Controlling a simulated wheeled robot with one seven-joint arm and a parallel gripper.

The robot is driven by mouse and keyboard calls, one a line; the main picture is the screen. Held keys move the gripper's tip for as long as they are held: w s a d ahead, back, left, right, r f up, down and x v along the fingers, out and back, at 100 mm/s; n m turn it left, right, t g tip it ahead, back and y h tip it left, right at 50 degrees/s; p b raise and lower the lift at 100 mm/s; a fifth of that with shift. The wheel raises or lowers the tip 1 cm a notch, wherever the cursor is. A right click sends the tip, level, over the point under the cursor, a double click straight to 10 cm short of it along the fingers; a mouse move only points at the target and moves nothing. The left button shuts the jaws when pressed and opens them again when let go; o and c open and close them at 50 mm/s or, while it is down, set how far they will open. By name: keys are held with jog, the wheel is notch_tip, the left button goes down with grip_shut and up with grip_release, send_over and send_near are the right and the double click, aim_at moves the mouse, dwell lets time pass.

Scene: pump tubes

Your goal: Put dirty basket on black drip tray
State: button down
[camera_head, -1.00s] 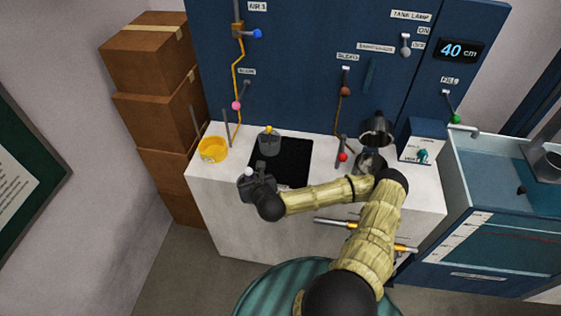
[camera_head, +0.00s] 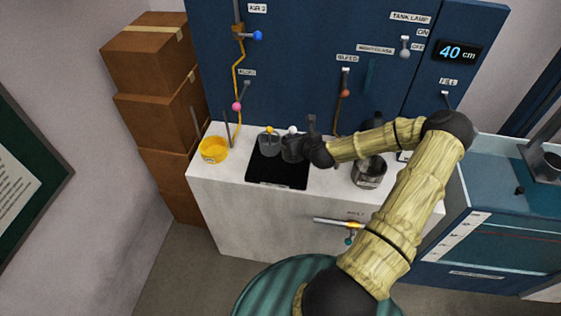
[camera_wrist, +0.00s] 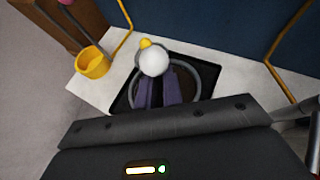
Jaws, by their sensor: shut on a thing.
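The black drip tray (camera_head: 277,182) lies on the white counter. A grey basket with a yellow knob (camera_head: 268,143) stands at its back left. My gripper (camera_head: 300,147) is shut on a dark grey basket with a white knob (camera_head: 289,152), at or over the tray's right part, close beside the yellow-knobbed one. In the wrist view, the white knob (camera_wrist: 154,62) shows beyond my fingers, with the basket's round rim around them. I cannot tell whether the held basket touches the tray. No mark shows which basket is dirty.
A yellow cup (camera_head: 213,150) stands left of the tray. A metal pot (camera_head: 369,172) stands to the right, near my forearm. A blue panel with levers and pipes rises behind. The counter's front left is clear.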

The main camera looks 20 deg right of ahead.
jog(key=s+a+f, duration=0.3)
jog(key=a, duration=0.6)
jog(key=s+a+f+b, duration=0.1)
jog(key=s+a+f, duration=0.2)
jog(key=a, duration=0.6)
jog(key=shift+s+a+f+b, duration=0.15)
jog(key=shift+f+b, duration=0.15)
jog(key=shift+f, duration=0.1)
jog(key=shift+a, duration=0.1)
